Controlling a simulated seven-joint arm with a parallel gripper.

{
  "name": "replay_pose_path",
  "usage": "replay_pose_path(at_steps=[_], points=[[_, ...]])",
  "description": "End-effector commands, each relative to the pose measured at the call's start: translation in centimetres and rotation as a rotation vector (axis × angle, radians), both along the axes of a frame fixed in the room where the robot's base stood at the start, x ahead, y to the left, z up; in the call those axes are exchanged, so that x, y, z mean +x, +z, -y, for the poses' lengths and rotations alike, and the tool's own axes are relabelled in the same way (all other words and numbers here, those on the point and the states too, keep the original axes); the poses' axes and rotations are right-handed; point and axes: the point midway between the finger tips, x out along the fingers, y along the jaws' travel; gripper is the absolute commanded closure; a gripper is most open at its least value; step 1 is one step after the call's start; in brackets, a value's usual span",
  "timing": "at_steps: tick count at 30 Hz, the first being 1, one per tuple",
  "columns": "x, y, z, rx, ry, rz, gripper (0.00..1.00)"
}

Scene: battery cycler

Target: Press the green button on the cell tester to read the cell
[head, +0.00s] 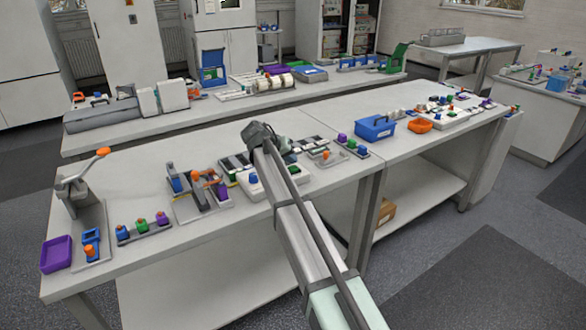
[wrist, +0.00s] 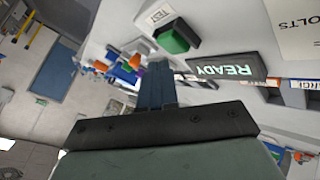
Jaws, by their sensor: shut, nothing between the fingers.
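The green button (wrist: 173,38) stands out from the cell tester, with a small label beside it. The tester's dark display (wrist: 222,67) reads "READY" in the wrist view, and its pale body (wrist: 215,25) fills the upper part of that view. My gripper (wrist: 156,68) is shut and empty. Its fingertips appear just below the button in the wrist view, with a visible gap; I cannot tell the depth between them. In the head view my arm reaches over the middle of the near bench and hides part of what lies there, so the button cannot be made out surely.
A blue box (head: 375,128) and an orange tray (head: 419,126) are on the bench to the right. A lever press (head: 80,190) and a purple tray (head: 56,254) are at the left end. Several small coloured parts crowd the bench around my arm.

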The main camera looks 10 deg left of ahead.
Motion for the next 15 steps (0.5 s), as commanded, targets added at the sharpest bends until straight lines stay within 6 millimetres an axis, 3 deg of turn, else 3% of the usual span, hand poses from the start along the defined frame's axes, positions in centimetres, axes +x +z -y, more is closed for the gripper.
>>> replay_pose_path(at_steps=[15], points=[[0.02,-0.79,0.04,0.0,0.0,0.0,1.0]])
